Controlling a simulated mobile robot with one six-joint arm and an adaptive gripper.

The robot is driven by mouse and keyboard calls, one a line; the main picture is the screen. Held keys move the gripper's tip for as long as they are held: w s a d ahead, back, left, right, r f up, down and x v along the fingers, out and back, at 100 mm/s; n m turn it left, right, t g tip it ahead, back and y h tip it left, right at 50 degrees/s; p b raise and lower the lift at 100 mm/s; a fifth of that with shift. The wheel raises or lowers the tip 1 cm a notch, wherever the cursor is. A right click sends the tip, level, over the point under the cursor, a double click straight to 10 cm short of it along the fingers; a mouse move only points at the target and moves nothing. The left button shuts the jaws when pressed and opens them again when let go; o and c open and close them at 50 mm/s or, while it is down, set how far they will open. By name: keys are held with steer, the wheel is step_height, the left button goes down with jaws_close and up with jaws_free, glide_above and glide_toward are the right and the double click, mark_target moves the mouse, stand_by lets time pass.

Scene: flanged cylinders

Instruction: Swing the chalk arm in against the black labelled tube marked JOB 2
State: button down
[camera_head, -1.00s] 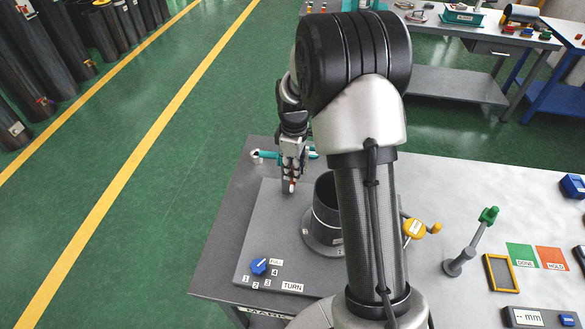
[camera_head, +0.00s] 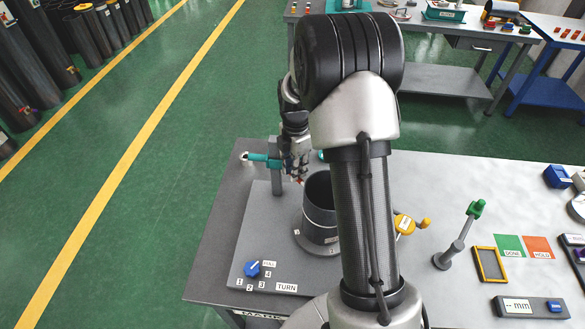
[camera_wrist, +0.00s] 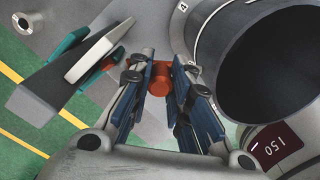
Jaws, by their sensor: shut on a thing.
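The black tube (camera_head: 320,218) stands upright in a grey flange on a dark plate; its open mouth (camera_wrist: 265,65) fills the right of the wrist view. Its label is too hidden to read as JOB 2. My gripper (camera_head: 299,179) is left of the tube's rim. In the wrist view my gripper (camera_wrist: 168,88) is shut on a red-orange knob (camera_wrist: 160,77). A chalk-coloured bar (camera_wrist: 98,52) lies left of the fingers, by a grey post (camera_head: 277,176) with a teal arm (camera_head: 262,159). The join between bar and knob is hidden. No contact with the tube is clear.
On the plate are a blue dial (camera_head: 252,269) and a TURN label (camera_head: 286,288). Right of my arm are a yellow clamp (camera_head: 404,224), a green-topped stand (camera_head: 458,244), a yellow-framed tray (camera_head: 489,264) and a gauge box (camera_head: 530,307).

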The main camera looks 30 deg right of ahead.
steer(key=shift+w+d+n, duration=0.1)
steer(key=shift+d+n, duration=0.1)
steer(key=shift+n, duration=0.4)
steer(key=c, duration=1.7)
jaws_free()
steer(key=shift+d, duration=0.1)
step_height(320, 180, up, 12)
steer(key=shift+r, duration=0.1)
